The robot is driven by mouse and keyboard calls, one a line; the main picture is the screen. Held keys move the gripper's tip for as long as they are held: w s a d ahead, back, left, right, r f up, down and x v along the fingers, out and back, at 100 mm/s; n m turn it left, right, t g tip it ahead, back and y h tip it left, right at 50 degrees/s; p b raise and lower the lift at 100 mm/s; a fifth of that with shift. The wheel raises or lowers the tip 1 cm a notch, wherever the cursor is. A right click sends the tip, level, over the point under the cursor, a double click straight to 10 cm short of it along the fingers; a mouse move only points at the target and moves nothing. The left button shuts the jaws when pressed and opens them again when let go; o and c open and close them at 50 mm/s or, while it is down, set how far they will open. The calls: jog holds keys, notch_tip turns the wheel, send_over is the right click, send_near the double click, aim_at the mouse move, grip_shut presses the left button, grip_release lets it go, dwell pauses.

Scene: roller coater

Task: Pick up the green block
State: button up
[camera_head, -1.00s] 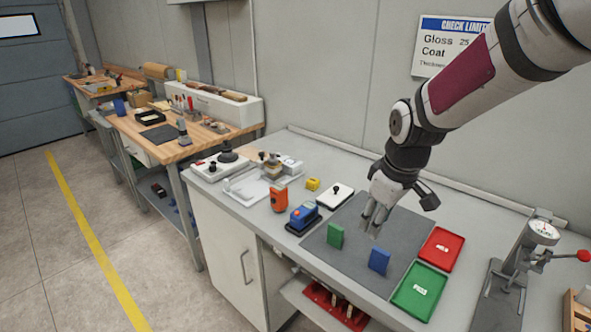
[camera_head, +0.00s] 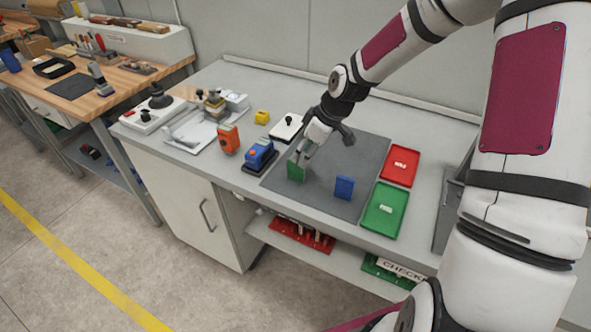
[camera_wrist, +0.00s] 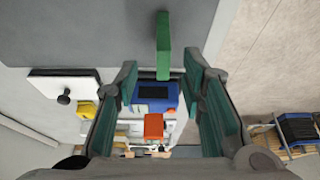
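The green block (camera_head: 296,172) stands upright on the dark grey mat (camera_head: 335,155), near its left front part. My gripper (camera_head: 304,153) is right at the block's top in the head view and partly overlaps it. In the wrist view my gripper (camera_wrist: 161,75) is open, with a wide gap between its fingers. The green block (camera_wrist: 163,45) shows edge-on at that gap, nearer the right finger. I cannot tell whether a finger touches it.
A blue block (camera_head: 344,188) stands to the right on the mat. A red tray (camera_head: 400,166) and a green tray (camera_head: 385,210) lie at the mat's right. A blue device (camera_head: 259,155) and an orange device (camera_head: 228,140) stand to the left.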

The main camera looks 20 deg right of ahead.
aim_at(296, 165)
jog(key=x, duration=0.5)
jog(key=shift+a+f, duration=0.15)
jog(key=shift+a, duration=0.15)
jog(key=shift+w+f, duration=0.1)
jog(key=shift+f, duration=0.3)
grip_shut()
